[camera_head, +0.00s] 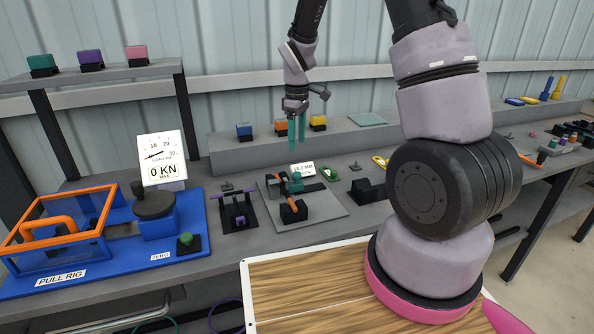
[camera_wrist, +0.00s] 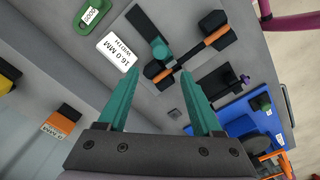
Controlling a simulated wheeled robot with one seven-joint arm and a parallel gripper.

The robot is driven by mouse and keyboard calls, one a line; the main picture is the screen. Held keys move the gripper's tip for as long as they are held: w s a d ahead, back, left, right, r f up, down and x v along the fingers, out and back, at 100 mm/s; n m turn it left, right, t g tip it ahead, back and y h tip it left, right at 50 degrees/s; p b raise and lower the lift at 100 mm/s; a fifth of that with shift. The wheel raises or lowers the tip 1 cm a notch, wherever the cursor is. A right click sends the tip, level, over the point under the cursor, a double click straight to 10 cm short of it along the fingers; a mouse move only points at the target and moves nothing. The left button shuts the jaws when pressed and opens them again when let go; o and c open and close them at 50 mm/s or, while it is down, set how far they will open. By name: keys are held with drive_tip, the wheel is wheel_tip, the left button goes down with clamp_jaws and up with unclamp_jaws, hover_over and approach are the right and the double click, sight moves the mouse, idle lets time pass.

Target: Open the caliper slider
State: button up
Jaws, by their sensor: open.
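The caliper lies on a grey plate (camera_head: 325,214) on the bench. Its teal slider (camera_head: 296,184) sits on a dark beam (camera_head: 312,187), and the slider also shows in the wrist view (camera_wrist: 159,49). A white readout (camera_head: 302,170) beside it says 16.0 MM; in the wrist view the readout (camera_wrist: 117,52) also says WIDTH. An orange-and-black part (camera_wrist: 190,54) lies near the slider. My gripper (camera_head: 297,126) points down above and behind the caliper in the head view. Its teal fingers (camera_wrist: 160,72) are apart and empty, with the slider showing beyond the gap between their tips.
A blue pull rig (camera_head: 110,270) with a gauge (camera_head: 160,158) stands left. A black stand with a purple part (camera_head: 239,218) is beside the plate. A raised ledge (camera_head: 235,150) with coloured blocks runs along the back.

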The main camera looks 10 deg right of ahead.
sight(297, 173)
wheel_tip(297, 173, down, 11)
drive_tip(key=shift+r, duration=0.1)
idle(0.3)
clamp_jaws()
idle(1.5)
